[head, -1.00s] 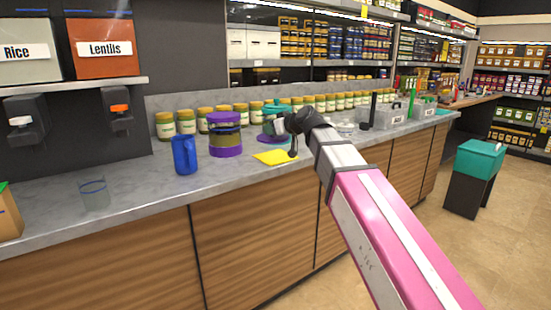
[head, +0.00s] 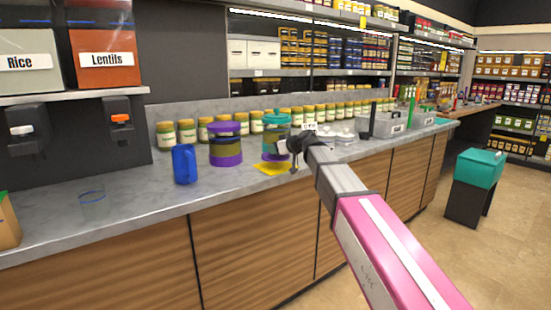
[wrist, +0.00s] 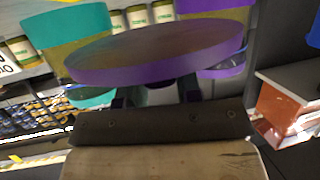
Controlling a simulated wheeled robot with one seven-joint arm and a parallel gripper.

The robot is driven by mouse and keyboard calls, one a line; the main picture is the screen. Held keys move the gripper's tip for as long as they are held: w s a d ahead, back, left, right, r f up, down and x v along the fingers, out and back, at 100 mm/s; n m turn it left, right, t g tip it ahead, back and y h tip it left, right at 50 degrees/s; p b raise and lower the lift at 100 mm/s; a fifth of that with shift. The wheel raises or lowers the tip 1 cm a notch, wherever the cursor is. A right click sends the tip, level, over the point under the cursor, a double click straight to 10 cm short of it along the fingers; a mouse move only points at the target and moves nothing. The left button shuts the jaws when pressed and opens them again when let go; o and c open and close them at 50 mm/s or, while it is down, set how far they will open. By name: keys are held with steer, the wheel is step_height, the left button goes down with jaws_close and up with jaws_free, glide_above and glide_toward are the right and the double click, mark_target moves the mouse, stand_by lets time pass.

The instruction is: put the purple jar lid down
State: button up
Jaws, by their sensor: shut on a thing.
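The purple jar lid (wrist: 160,52) is a broad flat disc that fills the upper middle of the wrist view. My gripper (wrist: 150,98) is shut on it; the fingers are mostly hidden behind the lid. In the head view my gripper (head: 285,147) holds the lid (head: 272,156) in front of the teal-lidded jar (head: 277,126), low over a yellow mat (head: 275,169) on the counter. My arm hides part of the lid. I cannot tell whether the lid touches the mat.
Several yellow-lidded jars (head: 187,132) line the back. Grey bins (head: 388,122) stand to the right.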

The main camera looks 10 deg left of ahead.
mark_target(276, 157)
steer(key=shift+f, duration=1.85)
steer(key=shift+f, duration=0.1)
steer(key=o, duration=0.9)
